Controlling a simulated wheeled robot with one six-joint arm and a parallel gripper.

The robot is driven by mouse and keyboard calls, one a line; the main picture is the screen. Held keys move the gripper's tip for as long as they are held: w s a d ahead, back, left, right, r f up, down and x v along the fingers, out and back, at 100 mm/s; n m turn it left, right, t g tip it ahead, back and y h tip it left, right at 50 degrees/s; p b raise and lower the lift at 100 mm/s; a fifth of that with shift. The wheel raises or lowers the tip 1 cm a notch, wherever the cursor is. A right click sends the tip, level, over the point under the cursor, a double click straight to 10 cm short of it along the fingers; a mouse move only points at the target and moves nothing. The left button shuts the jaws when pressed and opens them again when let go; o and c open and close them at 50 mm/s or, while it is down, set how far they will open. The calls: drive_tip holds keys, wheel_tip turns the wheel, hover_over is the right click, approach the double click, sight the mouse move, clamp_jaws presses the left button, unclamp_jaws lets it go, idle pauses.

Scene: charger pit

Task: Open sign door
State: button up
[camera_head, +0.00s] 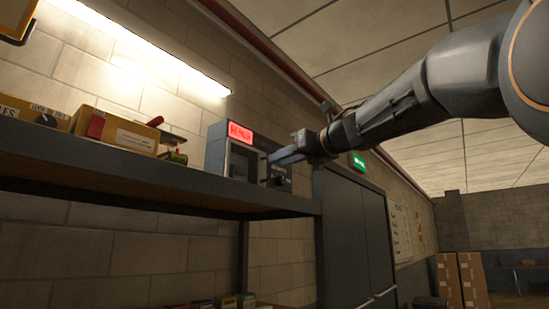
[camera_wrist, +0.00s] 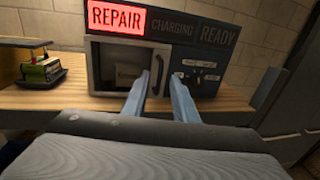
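The sign box (camera_wrist: 232,64) stands on the shelf, with a lit red REPAIR panel and dark CHARGING and READY panels above. It also shows in the head view (camera_head: 215,152). Its glass-fronted door (camera_wrist: 116,70) looks shut, with a dark upright handle (camera_wrist: 157,76) on its right side. My gripper (camera_wrist: 158,78) is open in front of the box. Its two blue-grey fingers appear on either side of the handle; I cannot tell whether they reach around it. In the head view my gripper (camera_head: 271,160) points left at the box front.
Yellow boxes (camera_head: 128,134) and a small tray of batteries (camera_wrist: 42,74) stand left of the sign box. The shelf edge (camera_head: 130,172) runs below. Dark double doors (camera_head: 350,235) are to the right, and a lamp (camera_head: 140,45) hangs above the shelf.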

sight(252, 164)
drive_tip(key=shift+p+x, duration=0.7)
drive_tip(key=shift+x, duration=1.4)
drive_tip(key=shift+c, duration=0.4)
clamp_jaws()
drive_tip(key=shift+s, duration=0.1)
